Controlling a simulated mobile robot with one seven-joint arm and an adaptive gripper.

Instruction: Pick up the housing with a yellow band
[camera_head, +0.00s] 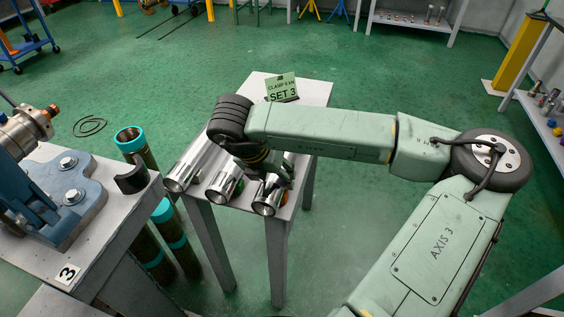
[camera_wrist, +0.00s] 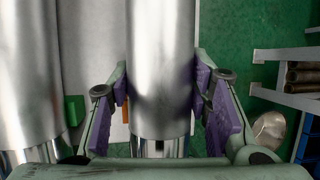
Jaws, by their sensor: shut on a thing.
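Three shiny metal housings lie side by side on a small white table (camera_head: 305,92): a left housing (camera_head: 182,176), a middle housing (camera_head: 222,186) and a right housing (camera_head: 267,200). My gripper (camera_head: 275,176) is over the right one. In the wrist view my gripper (camera_wrist: 162,95) has its purple pads on both sides of this housing (camera_wrist: 160,50), shut on it. A neighbouring housing (camera_wrist: 28,70) lies to its left. I cannot make out a yellow band on any housing; small green and orange patches show beside them.
A green sign reading SET 3 (camera_head: 281,88) stands at the table's back. Teal-ended pipes (camera_head: 130,138) stand between bench and table. A shelf (camera_head: 545,110) is at right. Green floor behind is mostly clear.

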